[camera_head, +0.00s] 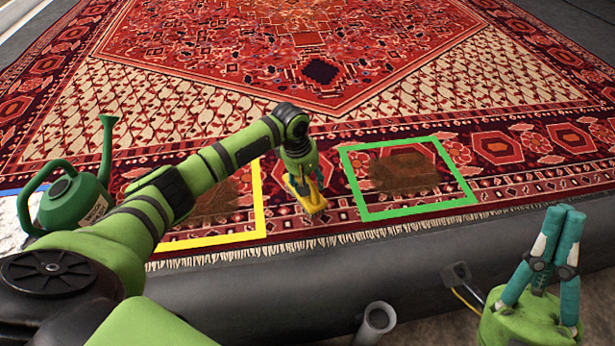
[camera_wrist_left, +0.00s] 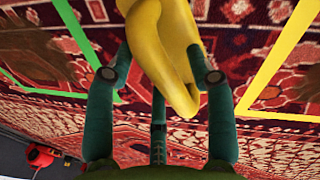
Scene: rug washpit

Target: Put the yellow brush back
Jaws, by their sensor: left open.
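The yellow brush (camera_head: 313,201) is on the rug's front border, between the yellow and green frames. My left gripper (camera_head: 303,180) is directly over it and covers part of it. In the left wrist view the brush (camera_wrist_left: 163,50) reaches down between the spread fingers of my open left gripper (camera_wrist_left: 160,60); whether they touch it I cannot tell. My right gripper (camera_head: 563,215) points upward at the lower right, away from the brush, with nothing visible in it.
A yellow frame (camera_head: 258,200) and a green frame (camera_head: 352,183) surround brown stains on the patterned rug (camera_head: 400,60). A green watering can (camera_head: 70,205) stands at the left. A dark rim (camera_head: 290,290) with a pipe stub (camera_head: 376,322) runs along the front.

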